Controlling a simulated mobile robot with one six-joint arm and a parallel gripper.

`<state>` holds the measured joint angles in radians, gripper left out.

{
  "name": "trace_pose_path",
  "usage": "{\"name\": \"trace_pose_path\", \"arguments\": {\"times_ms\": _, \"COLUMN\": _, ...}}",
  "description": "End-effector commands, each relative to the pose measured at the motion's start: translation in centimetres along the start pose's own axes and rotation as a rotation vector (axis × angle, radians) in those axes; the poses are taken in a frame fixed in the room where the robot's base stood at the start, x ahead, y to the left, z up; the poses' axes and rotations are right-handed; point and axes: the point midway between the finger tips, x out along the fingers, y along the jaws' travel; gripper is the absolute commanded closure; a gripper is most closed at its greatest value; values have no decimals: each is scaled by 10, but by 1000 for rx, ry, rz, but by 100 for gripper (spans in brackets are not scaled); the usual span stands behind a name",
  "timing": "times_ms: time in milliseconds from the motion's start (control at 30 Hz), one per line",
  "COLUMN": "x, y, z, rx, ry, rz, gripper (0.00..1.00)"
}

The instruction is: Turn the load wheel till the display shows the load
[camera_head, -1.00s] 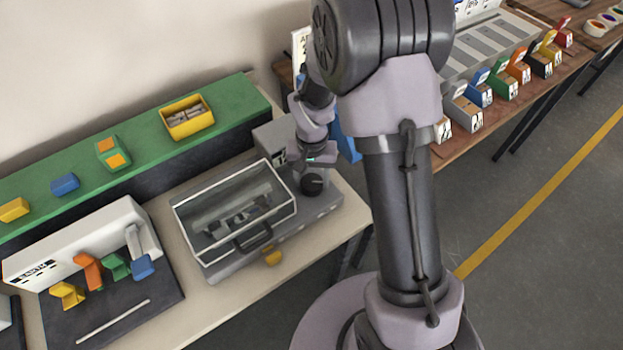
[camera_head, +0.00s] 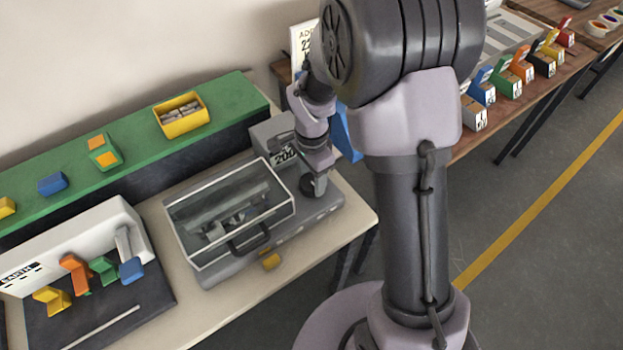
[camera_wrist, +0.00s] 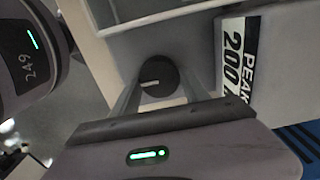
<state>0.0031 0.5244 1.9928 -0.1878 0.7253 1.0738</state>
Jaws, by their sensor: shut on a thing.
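The load wheel (camera_wrist: 162,76) is a round dark knob with a white pointer line, on the grey machine (camera_head: 230,268). It also shows in the head view (camera_head: 307,188), partly covered by my gripper. My gripper (camera_wrist: 160,84) is shut on the wheel, with one finger on each side of it. In the head view my gripper (camera_head: 314,180) is at the machine's right end. The display (camera_wrist: 236,58) is beside the wheel and reads "PEAK" and "200"; its edge is cut off. In the head view the display (camera_head: 284,157) also shows 200, partly hidden by my arm.
A clear cover (camera_head: 232,205) with a dark handle stands left of the wheel. A white sign (camera_head: 298,42) behind my arm is partly hidden. A green shelf (camera_head: 135,126) with a yellow bin (camera_head: 182,124) runs along the wall. Coloured blocks sit at the left bench.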

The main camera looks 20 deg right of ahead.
Motion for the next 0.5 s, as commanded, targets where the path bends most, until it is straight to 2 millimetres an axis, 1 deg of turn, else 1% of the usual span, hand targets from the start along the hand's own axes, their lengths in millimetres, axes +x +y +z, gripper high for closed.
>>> {"name": "trace_pose_path", "arguments": {"times_ms": 233, "x": 0, "y": 0, "z": 0, "rx": 134, "ry": 0, "rz": -2, "gripper": 87}}
{"name": "trace_pose_path", "arguments": {"times_ms": 500, "x": 0, "y": 0, "z": 0, "rx": 206, "ry": 0, "rz": -2, "gripper": 87}}
